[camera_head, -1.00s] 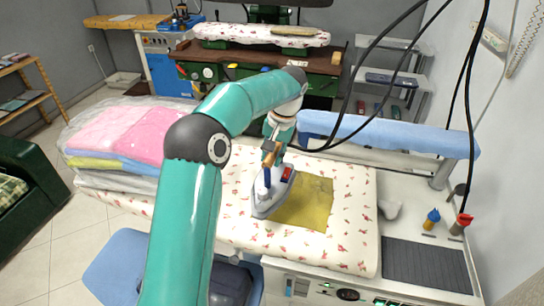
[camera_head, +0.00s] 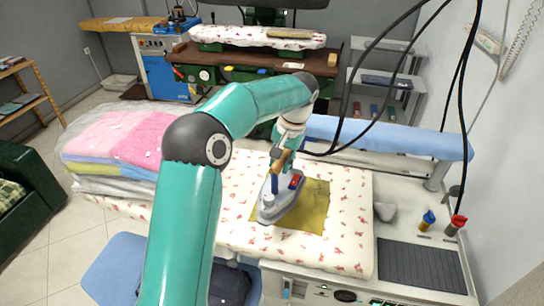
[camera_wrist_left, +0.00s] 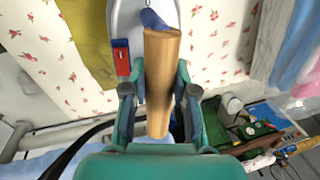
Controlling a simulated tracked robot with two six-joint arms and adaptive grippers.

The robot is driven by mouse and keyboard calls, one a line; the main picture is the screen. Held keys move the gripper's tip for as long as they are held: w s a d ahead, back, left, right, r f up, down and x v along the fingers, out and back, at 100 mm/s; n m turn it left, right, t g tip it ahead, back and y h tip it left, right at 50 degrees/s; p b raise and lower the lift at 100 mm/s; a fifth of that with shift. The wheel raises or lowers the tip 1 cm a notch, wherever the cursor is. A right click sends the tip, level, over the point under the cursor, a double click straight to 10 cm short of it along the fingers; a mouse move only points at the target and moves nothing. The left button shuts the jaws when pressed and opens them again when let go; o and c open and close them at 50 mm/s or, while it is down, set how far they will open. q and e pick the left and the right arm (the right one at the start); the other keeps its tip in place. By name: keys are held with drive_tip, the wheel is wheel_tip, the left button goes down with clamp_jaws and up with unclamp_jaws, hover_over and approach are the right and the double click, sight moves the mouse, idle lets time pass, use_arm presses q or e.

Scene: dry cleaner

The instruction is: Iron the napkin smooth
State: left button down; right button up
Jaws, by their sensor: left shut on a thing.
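The mustard-yellow napkin (camera_head: 312,210) lies flat on the flower-patterned ironing board (camera_head: 345,235). The iron (camera_head: 280,207), with a grey-blue body and a red switch block, stands on the napkin and covers part of its left side. My left gripper (camera_head: 283,160) is shut on the iron's wooden handle, above the iron. In the left wrist view the handle (camera_wrist_left: 161,85) lies between the two fingers (camera_wrist_left: 155,95), and a strip of napkin (camera_wrist_left: 82,35) shows beside the iron. Whether wrinkles remain under the iron is hidden. My right gripper is not in view.
A stack of folded pink, yellow and white cloths (camera_head: 115,145) sits left of the board. A blue padded sleeve arm (camera_head: 390,138) runs behind it. Black cables hang at the right. A small blue bottle (camera_head: 428,218) and a red one (camera_head: 457,224) stand on the right counter.

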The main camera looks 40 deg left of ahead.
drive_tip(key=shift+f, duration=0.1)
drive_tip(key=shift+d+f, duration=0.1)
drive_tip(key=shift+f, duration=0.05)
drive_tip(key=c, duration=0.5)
use_arm(q)
drive_tip(key=s+d+f+m, duration=0.1)
drive_tip(key=d+m, duration=0.2)
drive_tip(key=d, duration=0.8)
drive_tip(key=s+d+f+m+t, duration=0.1)
drive_tip(key=d+m, duration=0.3)
drive_tip(key=d, duration=0.6)
drive_tip(key=shift+s+d+f+m+t, duration=0.3)
drive_tip(key=shift+s+d+f, duration=0.1)
drive_tip(key=shift+s+f, duration=0.25)
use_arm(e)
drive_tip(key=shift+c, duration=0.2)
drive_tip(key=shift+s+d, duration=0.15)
